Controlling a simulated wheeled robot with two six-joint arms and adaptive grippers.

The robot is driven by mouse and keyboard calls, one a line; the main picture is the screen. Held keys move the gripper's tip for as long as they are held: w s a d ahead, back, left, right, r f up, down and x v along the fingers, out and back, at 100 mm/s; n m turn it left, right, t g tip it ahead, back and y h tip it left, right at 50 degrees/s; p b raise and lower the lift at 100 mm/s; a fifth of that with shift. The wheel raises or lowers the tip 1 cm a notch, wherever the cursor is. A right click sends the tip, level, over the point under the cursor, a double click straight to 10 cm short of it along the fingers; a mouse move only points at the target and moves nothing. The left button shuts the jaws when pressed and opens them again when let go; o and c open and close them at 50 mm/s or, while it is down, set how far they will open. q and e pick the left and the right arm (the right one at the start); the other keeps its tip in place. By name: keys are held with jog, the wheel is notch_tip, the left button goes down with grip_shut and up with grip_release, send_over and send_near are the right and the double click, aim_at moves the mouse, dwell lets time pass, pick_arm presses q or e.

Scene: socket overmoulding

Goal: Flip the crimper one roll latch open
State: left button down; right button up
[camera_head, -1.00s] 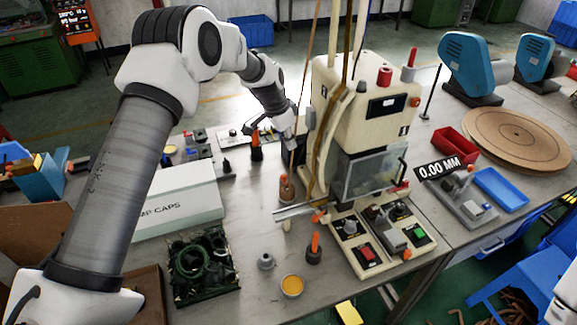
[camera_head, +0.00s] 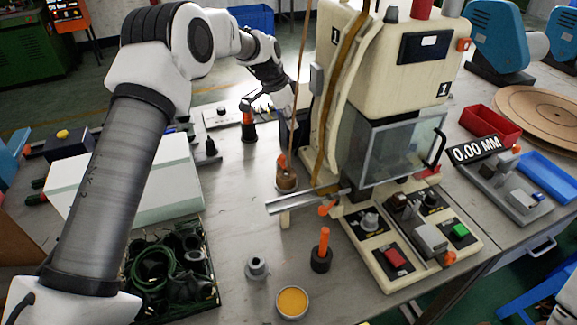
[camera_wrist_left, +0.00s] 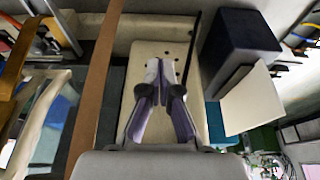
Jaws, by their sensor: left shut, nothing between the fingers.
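Crimper one (camera_head: 410,80) is the cream machine marked 1, standing on the grey bench right of centre. My left arm reaches over the bench to the crimper's left side. My left gripper (camera_head: 289,122) is low beside that side and only partly seen there. In the left wrist view the fingers (camera_wrist_left: 157,70) are shut and empty, pointing at a cream surface of the crimper (camera_wrist_left: 172,52). I cannot tell whether they touch it. A small grey part (camera_head: 316,78) sits on the crimper's left edge; I cannot tell whether it is the roll latch. My right gripper is out of view.
A brown strip (camera_wrist_left: 95,90) runs close left of the fingers; a dark box (camera_wrist_left: 240,45) stands right. On the bench are a white box (camera_head: 170,185), a tray of green rings (camera_head: 215,295), orange-topped tools (camera_head: 322,250) and a yellow-filled dish (camera_head: 292,302).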

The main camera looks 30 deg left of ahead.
aim_at(281, 159)
pick_arm(q)
notch_tip(281, 159, down, 9)
jog(key=s+p, duration=0.1)
jog(key=p, duration=0.2)
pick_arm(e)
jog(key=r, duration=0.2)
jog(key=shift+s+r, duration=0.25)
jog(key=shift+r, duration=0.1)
pick_arm(q)
jog(key=shift+f, duration=0.1)
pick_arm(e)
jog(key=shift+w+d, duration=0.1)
pick_arm(q)
jog(key=shift+s+a, duration=0.1)
jog(key=shift+a, duration=0.05)
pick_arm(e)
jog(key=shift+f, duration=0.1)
pick_arm(q)
jog(key=shift+m, duration=0.3)
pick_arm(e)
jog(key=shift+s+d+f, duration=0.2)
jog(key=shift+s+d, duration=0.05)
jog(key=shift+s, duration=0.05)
